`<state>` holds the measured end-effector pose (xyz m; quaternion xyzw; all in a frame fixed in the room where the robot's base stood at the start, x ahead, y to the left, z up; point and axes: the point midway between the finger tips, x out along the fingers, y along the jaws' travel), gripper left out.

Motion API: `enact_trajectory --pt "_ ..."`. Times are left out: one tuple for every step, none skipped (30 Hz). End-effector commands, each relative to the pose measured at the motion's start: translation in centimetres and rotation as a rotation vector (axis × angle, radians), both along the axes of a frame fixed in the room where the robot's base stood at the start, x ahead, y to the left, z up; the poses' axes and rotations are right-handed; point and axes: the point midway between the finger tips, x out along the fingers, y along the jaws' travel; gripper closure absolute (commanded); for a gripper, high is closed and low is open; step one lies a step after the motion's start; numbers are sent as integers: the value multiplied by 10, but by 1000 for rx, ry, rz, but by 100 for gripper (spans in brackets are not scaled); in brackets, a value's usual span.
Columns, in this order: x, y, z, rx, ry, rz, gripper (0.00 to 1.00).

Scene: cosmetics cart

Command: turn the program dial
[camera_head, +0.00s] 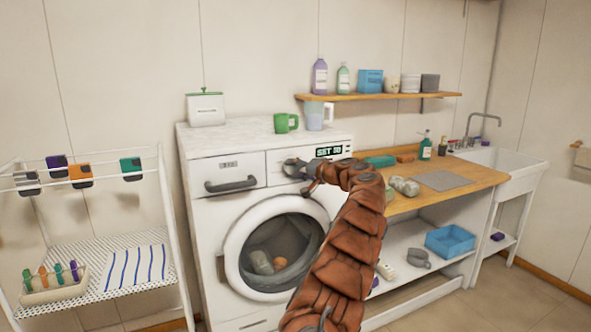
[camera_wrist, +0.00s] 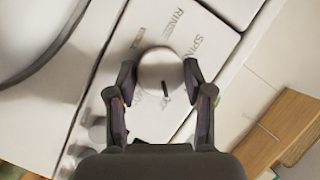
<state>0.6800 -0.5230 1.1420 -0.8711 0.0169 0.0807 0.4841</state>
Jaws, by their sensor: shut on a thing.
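The program dial (camera_wrist: 158,68) is a round, pale knob on the washing machine's white front panel. In the wrist view, the words RINSE and SPIN are printed around it, and a short dark mark shows near its lower edge. My gripper (camera_wrist: 160,78) is shut on the dial, with one finger on each side. In the head view, my gripper (camera_head: 305,172) is at the upper front of the washing machine (camera_head: 212,212) and mostly covers the dial. A lit display (camera_head: 329,151) beside it shows SET and digits too small to read surely.
The detergent drawer (camera_head: 231,182) is left of the dial, above the round door (camera_head: 238,262). A wooden counter (camera_head: 455,178) adjoins on the right; a drying rack (camera_head: 165,205) stands left.

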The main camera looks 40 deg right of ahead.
Motion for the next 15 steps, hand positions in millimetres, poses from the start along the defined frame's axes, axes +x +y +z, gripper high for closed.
enact_trajectory --pt "-1 -2 -1 43 -16 -3 83" --pt "-1 -2 -1 70 -25 -3 83" --pt "-1 -2 -1 105 -39 -3 83" --pt "-1 -2 -2 132 -47 -3 83" --pt "-1 -1 -2 159 -58 -3 83" --pt "-1 -1 -3 196 -70 -2 83" --pt "-1 -1 -3 222 -79 -3 83" --pt "-1 -1 -3 250 -88 -3 83" --pt "-1 -1 -4 286 -101 -2 83" --pt "-1 -1 -4 314 -110 -3 83" --pt "-1 -1 -5 341 -119 -3 83" --pt "-1 -1 -5 377 -132 -3 83" --pt "-1 -1 -5 403 -142 -4 83" --pt "-1 -1 -6 430 -151 -4 83" --pt "-1 -2 -6 465 -164 -5 83"
